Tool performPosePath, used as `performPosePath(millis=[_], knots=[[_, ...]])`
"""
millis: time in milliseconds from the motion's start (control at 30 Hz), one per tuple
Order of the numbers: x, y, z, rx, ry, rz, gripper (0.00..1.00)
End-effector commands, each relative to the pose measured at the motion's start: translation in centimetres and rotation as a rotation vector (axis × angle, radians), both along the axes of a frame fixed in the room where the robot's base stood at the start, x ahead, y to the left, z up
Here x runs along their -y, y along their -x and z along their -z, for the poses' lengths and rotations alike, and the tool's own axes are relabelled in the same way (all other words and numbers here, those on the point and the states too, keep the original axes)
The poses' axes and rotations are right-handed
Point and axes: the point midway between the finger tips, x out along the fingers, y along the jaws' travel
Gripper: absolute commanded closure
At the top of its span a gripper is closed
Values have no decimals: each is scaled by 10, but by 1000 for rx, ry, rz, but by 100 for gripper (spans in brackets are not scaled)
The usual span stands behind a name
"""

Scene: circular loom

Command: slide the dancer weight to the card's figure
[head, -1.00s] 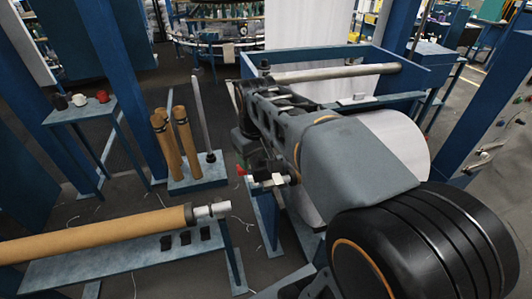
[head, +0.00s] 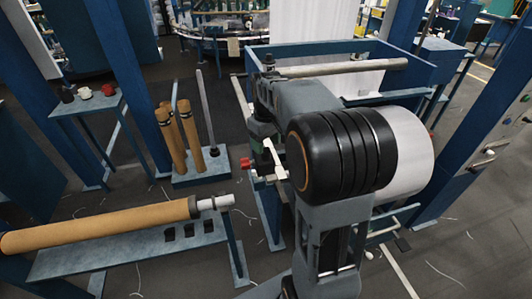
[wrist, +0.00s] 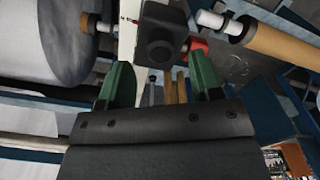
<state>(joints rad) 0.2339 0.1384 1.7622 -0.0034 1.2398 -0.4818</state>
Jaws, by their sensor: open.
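In the wrist view, a dark block with a round knob, which looks like the dancer weight (wrist: 162,36), sits against a pale bar (wrist: 129,30). A red end piece (wrist: 198,45) shows just right of it. My gripper (wrist: 162,78) is open, its two green fingers spread left and right below the block. The block lies beyond the fingertips in the picture; I cannot tell whether they touch it. I cannot make out the card's figure.
A brown tube (head: 100,226) lies over a blue bench at left. Several upright brown tubes (head: 180,140) and a grey rod (head: 206,110) stand on a stand behind. Open floor lies at the lower right.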

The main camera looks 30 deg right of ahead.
Motion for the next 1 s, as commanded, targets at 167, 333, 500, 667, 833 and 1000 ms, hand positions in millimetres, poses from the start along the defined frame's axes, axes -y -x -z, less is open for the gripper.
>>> performPosePath(millis=[167, 333, 500, 667, 833, 1000], knots=[[0, 0, 25, -3, -1, 0, 41], [0, 0, 39, -1, 0, 0, 41], [0, 0, 44, 0, 0, 0, 41], [0, 0, 44, 0, 0, 0, 41], [0, 0, 44, 0, 0, 0, 49], [0, 0, 44, 0, 0, 0, 65]])
